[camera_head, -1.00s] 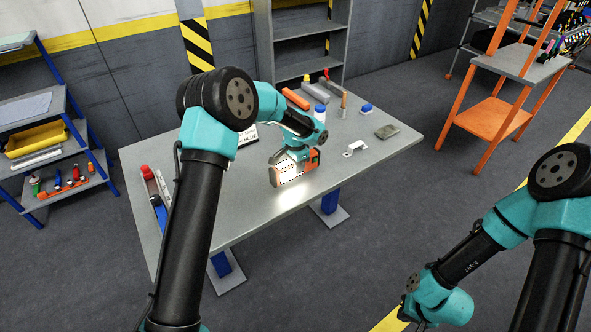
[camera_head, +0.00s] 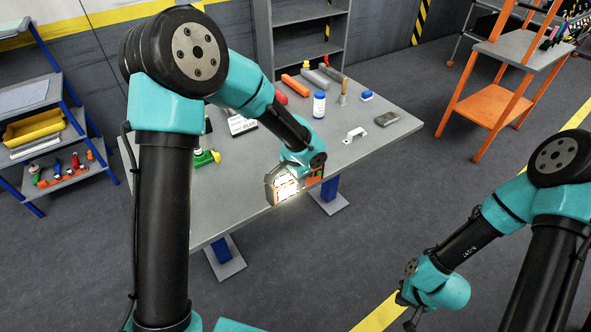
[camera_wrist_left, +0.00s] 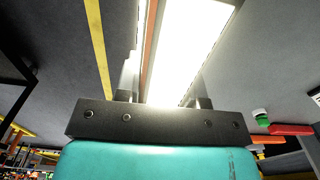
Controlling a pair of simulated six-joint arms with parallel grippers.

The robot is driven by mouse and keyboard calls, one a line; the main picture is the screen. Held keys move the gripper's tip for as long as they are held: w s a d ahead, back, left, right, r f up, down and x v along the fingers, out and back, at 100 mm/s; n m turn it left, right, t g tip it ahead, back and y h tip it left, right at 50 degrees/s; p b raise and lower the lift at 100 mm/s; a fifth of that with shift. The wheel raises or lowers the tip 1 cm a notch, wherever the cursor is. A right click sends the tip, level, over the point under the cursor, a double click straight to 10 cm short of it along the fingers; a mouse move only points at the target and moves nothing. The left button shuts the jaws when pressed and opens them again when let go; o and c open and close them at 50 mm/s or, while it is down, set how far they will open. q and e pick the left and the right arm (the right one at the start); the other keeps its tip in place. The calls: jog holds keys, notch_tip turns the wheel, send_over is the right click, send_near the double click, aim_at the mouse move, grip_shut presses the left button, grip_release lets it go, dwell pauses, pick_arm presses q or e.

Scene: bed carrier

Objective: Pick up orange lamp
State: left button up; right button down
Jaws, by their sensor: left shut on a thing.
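The orange lamp (camera_head: 286,187) has a bright lit panel and an orange and dark body. It is in my left gripper (camera_head: 302,172), over the table's front edge in the head view. In the left wrist view, the lamp's glowing panel (camera_wrist_left: 190,45) and an orange strip fill the space ahead of my left gripper (camera_wrist_left: 165,85), which is shut on it. The lamp looks clear of the tabletop, but its exact height is hard to tell. My right gripper (camera_head: 408,312) hangs low at the right, away from the table; its fingers are too unclear to read.
The grey table (camera_head: 245,185) holds a blue-white bottle (camera_head: 319,104), a white bracket (camera_head: 354,135), a grey block (camera_head: 387,119), a green-yellow item (camera_head: 205,158) and several tools at the back. Shelves stand left, and an orange rack (camera_head: 490,105) stands right.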

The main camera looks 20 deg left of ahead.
pick_arm(q)
jog(key=shift+s, duration=0.4)
